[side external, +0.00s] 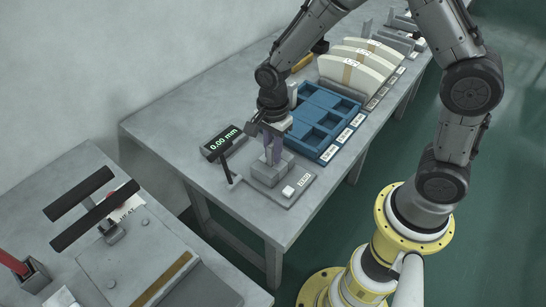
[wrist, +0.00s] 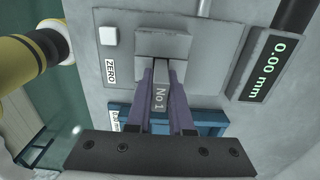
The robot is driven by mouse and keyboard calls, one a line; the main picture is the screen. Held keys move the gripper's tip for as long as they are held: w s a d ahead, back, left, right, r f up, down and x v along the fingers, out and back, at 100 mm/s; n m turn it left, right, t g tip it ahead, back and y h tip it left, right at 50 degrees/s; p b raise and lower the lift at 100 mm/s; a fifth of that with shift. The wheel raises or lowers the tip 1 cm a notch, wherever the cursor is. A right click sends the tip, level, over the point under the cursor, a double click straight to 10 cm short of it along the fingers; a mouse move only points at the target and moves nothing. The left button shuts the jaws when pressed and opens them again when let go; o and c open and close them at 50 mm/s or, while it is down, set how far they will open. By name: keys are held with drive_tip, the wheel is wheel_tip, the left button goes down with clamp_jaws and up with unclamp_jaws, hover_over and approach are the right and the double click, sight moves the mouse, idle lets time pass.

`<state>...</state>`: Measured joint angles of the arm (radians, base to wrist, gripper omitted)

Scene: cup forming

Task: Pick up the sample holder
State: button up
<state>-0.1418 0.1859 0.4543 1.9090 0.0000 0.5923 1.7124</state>
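The sample holder (wrist: 160,97) is a narrow grey piece marked "No 1" in the wrist view. It stands at a grey block (wrist: 163,45) on the gauge; how it meets the block is unclear. My gripper (wrist: 161,75) has its two purple-grey fingers along both sides of the holder, with no clear gap between, so it looks shut on it. In the side external view my gripper (side external: 273,153) points down at the block (side external: 270,170), and the holder is hidden between the fingers.
The gauge plate has a white ZERO button (side external: 288,191). A display (side external: 221,142) reading 0.00 mm and a dark post (side external: 228,172) stand to the left. A blue tray (side external: 325,118) lies close behind to the right. Pale curved pieces (side external: 356,64) stand farther back.

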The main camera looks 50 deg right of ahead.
clamp_jaws()
